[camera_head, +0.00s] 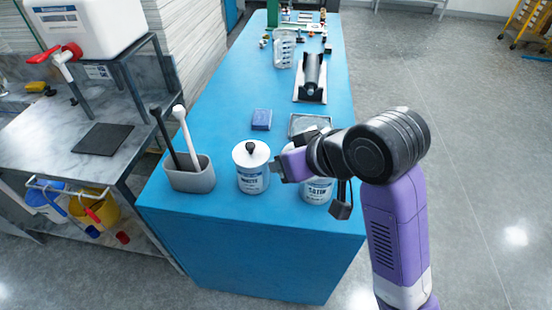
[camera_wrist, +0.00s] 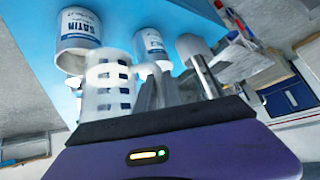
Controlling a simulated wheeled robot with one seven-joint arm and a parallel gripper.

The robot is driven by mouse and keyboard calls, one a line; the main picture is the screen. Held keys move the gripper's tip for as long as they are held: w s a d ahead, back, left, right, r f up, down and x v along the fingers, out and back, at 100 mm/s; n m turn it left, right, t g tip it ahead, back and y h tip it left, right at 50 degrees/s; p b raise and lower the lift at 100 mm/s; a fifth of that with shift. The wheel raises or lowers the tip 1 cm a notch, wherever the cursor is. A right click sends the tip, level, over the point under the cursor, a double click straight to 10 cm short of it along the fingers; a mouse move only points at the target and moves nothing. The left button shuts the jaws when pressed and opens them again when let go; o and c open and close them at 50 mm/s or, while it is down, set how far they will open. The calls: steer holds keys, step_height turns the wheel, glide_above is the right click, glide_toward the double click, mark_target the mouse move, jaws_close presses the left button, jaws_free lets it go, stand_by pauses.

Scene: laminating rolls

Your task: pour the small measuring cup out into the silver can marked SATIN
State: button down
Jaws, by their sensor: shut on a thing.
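The silver can marked SATIN (camera_head: 317,190) stands on the blue bench, its upper part hidden behind my arm in the head view. In the wrist view it shows at the upper left (camera_wrist: 80,35), its label rotated. My gripper (camera_wrist: 180,92) is shut on the small measuring cup (camera_wrist: 108,88), a clear cup with blue marks, just left of the fingers. The cup overlaps the edge of the SATIN can in the wrist view. I cannot tell the height between them or what the cup holds. In the head view the cup is not clearly visible.
A white-labelled can with a black-knobbed lid (camera_head: 251,168) stands close left of my gripper. A grey holder with two handled tools (camera_head: 189,175) is farther left. A blue block (camera_head: 261,120) and a roller stand (camera_head: 311,80) lie behind. The bench front edge is near.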

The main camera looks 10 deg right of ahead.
mark_target(286, 148)
steer(key=shift+r+g+y+p, duration=0.3)
steer(key=shift+r+p, duration=0.25)
steer(key=shift+r, duration=0.25)
steer(key=shift+r+m+g+y+p, duration=0.5)
steer(key=shift+m+y, duration=0.2)
steer(key=shift+y, duration=0.2)
steer(key=shift+a+r+m+y+p, duration=0.1)
steer(key=shift+r+m+y+p, duration=0.1)
steer(key=shift+m+y+p, duration=0.3)
steer(key=p, duration=0.1)
steer(key=g+y+p, duration=0.1)
steer(key=p, duration=0.1)
steer(key=shift+w+d+r, duration=0.15)
steer(key=shift+d, duration=0.1)
steer(key=shift+w+d+m+y+p, duration=0.1)
steer(key=shift+d+m+y+p, duration=0.05)
steer(key=shift+m+y+p, duration=0.2)
steer(key=shift+w+d+f+m+g+y+p, duration=0.2)
steer(key=shift+d+f+m+g+y+p, duration=0.15)
steer(key=shift+d+f+g+y+p, duration=0.15)
steer(key=shift+p, duration=0.35)
